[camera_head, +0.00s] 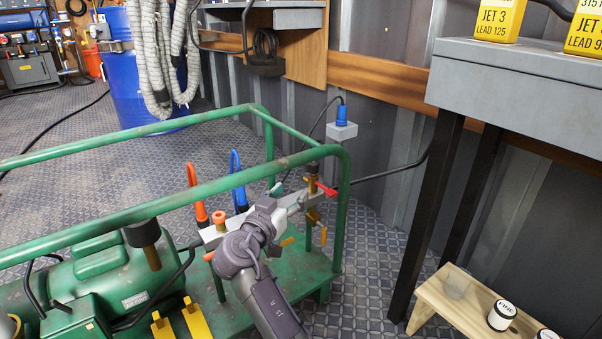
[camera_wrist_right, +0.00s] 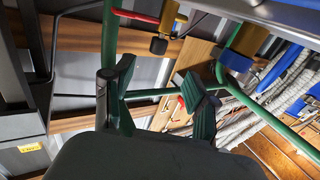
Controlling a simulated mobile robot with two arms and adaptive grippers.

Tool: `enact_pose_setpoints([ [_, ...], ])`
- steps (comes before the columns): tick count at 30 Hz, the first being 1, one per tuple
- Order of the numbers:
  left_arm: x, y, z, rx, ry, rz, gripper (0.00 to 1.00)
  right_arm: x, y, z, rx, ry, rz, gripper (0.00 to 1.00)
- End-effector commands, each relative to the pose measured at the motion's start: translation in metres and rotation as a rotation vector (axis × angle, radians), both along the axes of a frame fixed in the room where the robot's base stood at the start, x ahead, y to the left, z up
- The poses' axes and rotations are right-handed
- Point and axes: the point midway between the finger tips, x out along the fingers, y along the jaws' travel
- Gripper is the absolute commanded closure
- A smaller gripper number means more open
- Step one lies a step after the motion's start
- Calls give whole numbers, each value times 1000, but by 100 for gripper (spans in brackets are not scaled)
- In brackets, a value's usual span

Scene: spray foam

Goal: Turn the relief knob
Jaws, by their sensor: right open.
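A grey manifold (camera_head: 212,236) with brass fittings is mounted in the green frame. I cannot tell for sure which is the relief knob. My right gripper (camera_head: 296,203) reaches over the manifold and hides its middle. In the right wrist view my right gripper (camera_wrist_right: 155,73) is open with nothing between its fingers. Beyond them are a black knob (camera_wrist_right: 158,45) and brass fittings (camera_wrist_right: 249,40). My left gripper is not in view.
Green frame rails (camera_head: 180,190) surround the manifold and a green compressor (camera_head: 90,260). Orange and blue hoses (camera_head: 236,180) rise beside my right gripper. A grey bench (camera_head: 510,85) and a small wooden stool (camera_head: 470,305) stand at the right. Open floor lies behind the frame.

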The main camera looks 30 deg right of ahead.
Motion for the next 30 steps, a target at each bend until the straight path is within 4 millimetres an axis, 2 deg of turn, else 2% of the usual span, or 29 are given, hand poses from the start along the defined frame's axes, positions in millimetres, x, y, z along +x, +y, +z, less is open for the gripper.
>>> enact_pose_setpoints([
  [7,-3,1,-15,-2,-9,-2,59,12,-21,-1,-3,-7,-6,42],
  [15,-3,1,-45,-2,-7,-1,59,45,-69,-3,-2,-6,-5,42],
  [21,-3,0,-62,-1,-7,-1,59,65,-98,-3,-2,-5,-3,42],
  [30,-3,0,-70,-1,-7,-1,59,76,-115,0,1,-3,-2,42],
])
